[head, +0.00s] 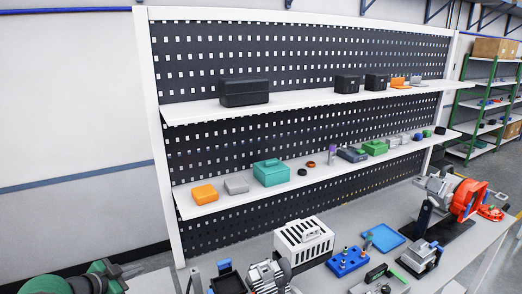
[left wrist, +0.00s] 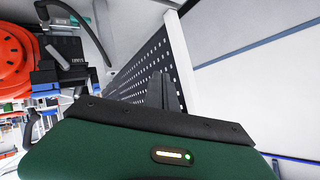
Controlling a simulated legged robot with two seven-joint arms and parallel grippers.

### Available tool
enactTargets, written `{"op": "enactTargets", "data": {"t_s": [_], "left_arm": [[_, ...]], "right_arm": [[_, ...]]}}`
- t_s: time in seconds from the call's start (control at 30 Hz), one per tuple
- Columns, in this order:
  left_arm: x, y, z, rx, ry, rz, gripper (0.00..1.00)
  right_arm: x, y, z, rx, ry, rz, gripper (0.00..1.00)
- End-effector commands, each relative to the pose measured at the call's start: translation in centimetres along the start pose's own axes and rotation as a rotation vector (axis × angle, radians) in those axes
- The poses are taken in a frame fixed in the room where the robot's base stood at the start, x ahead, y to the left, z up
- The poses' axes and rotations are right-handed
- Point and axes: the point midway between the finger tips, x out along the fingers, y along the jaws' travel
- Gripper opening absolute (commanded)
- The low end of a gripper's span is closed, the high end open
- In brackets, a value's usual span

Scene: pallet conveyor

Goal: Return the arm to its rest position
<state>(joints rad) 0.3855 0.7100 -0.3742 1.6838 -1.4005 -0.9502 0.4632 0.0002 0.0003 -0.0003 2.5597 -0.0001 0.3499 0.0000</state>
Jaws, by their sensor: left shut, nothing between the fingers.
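My left gripper (head: 132,270) is at the bottom left of the head view, with green arm parts behind it. It is in front of the pale wall and floor, left of the workbench (head: 235,247), and touches nothing that I can see. In the left wrist view its dark fingers (left wrist: 161,88) stand together above the green housing, shut with nothing between them. My right gripper does not show in either view.
A pegboard rack has an upper shelf (head: 300,98) with black boxes and a lower shelf (head: 225,200) with coloured boxes. The bench holds a white vented box (head: 303,242), blue tray (head: 384,238), blue block (head: 348,262) and orange machine (head: 466,200). Open floor lies left.

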Motion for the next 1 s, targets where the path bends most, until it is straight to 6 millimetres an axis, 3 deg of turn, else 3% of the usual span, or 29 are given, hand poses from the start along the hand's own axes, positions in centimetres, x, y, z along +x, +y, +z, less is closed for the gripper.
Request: {"op": "enactTargets", "data": {"t_s": [0.1, 0.17, 0.23, 0.4, 0.5, 0.6, 0.73, 1.0], "left_arm": [[0.1, 0.1, -2.8, -0.101, -0.041, -0.155, 0.0], [-0.2, 1.4, -3.6, -0.183, -0.096, -0.222, 0.0], [-1.3, 5.2, -3.8, -0.307, -0.206, -0.265, 0.0], [-6.4, 19.7, -1.4, -0.553, -0.539, -0.172, 0.0], [-9.8, 26.8, -0.4, -0.628, -0.686, -0.077, 0.0], [-12.5, 31.6, 0.3, -0.671, -0.787, -0.001, 0.0], [-14.1, 34.2, 0.6, -0.695, -0.843, 0.044, 0.0], [-14.2, 34.3, 0.7, -0.698, -0.848, 0.046, 0.0]], "right_arm": [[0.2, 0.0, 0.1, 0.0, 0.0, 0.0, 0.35], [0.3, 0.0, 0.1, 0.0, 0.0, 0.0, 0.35], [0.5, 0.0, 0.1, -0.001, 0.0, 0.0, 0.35], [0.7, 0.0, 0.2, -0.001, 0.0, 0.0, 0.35], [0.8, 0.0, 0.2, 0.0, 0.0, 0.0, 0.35], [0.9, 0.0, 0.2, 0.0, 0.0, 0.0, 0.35], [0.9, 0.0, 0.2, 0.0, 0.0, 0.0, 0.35], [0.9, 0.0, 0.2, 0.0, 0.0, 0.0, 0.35]]}}
